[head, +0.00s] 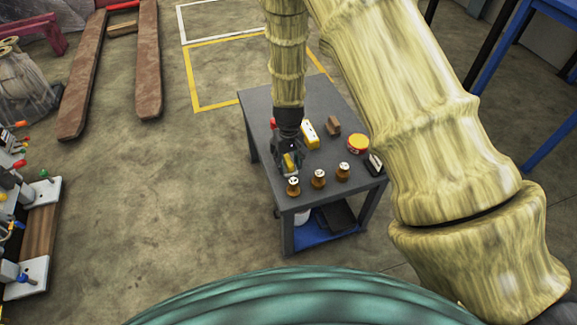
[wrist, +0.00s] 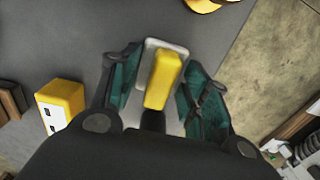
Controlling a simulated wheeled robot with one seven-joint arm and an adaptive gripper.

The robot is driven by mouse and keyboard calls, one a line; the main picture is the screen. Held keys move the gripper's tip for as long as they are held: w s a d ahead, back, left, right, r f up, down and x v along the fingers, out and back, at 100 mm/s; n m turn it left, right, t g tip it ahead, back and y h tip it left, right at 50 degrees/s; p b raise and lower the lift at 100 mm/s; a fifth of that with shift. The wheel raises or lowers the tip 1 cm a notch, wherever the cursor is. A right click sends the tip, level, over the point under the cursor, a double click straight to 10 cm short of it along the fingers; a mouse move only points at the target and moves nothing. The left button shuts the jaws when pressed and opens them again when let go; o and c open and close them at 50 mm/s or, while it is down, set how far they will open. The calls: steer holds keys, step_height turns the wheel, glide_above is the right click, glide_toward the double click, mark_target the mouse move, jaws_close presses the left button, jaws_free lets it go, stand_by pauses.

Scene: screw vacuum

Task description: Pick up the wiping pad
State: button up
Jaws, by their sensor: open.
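The wiping pad (wrist: 166,82) has a yellow handle-like top on a pale grey-white base. It lies on the grey table top (wrist: 60,35) between my gripper's fingers in the wrist view. In the head view its yellow part (head: 290,162) shows beside the fingers, partly hidden by them. My gripper (wrist: 165,58) is open, pointing down over the table, with one dark green finger on each side of the pad. A gap shows around the handle; contact with the pad's base edges is hard to tell.
Close by stand a yellow box (head: 310,133), a brown block (head: 333,125) and a red-yellow round tin (head: 358,144). Three brown shaker-like items (head: 318,179) line the table's front edge. A dark item with white (head: 375,164) lies at the right corner.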

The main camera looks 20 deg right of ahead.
mark_target(289, 160)
steer(key=shift+c, duration=0.2)
jaws_close()
step_height(289, 160, up, 10)
steer(key=shift+r+p, duration=0.1)
steer(key=shift+p, duration=0.8)
